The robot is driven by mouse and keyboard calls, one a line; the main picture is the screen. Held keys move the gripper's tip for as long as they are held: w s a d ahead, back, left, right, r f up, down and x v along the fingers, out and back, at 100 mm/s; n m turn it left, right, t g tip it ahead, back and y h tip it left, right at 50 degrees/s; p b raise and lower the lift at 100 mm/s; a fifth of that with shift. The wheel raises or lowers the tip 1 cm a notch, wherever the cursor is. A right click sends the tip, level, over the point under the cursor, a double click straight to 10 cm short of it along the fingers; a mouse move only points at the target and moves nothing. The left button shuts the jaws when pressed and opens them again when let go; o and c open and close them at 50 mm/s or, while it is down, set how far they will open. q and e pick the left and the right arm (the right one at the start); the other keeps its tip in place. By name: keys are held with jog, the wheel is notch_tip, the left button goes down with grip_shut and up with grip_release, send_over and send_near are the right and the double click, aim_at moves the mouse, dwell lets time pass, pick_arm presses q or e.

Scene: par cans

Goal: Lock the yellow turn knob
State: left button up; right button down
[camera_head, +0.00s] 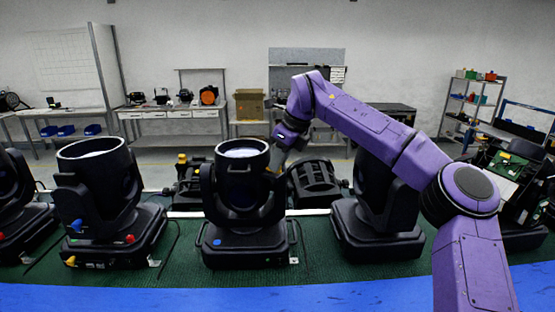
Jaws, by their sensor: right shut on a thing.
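The middle black stage light (240,205) stands upright on the green mat, its round head pointing up between the yoke arms. My right arm reaches in from the right. My right gripper (277,165) is at the right side of this light's head, near the top of the yoke, and is shut on the turn knob there. The jaws and the light largely hide this knob, so its colour and turn position cannot be told. My left gripper is not in view.
Another light (100,200) with blue, red and yellow knobs stands at left. A light (375,215) stands at right behind my arm. Smaller black fixtures (315,180) lie behind. The blue front edge (180,298) is clear. Workbenches and shelves line the back wall.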

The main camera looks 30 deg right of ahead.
jog(key=shift+d+r, duration=0.1)
jog(key=shift+r, duration=0.1)
jog(key=c, duration=1.5)
grip_release()
jog(key=shift+o, duration=1.4)
jog(key=shift+s, duration=0.1)
jog(key=shift+s+d+r, duration=0.1)
jog(key=shift+s+r, duration=0.1)
jog(key=shift+r, duration=0.1)
jog(key=v, duration=1)
jog(key=shift+s+b, duration=0.2)
jog(key=shift+b, duration=0.15)
jog(key=shift+d+f, duration=0.1)
jog(key=shift+f, duration=0.05)
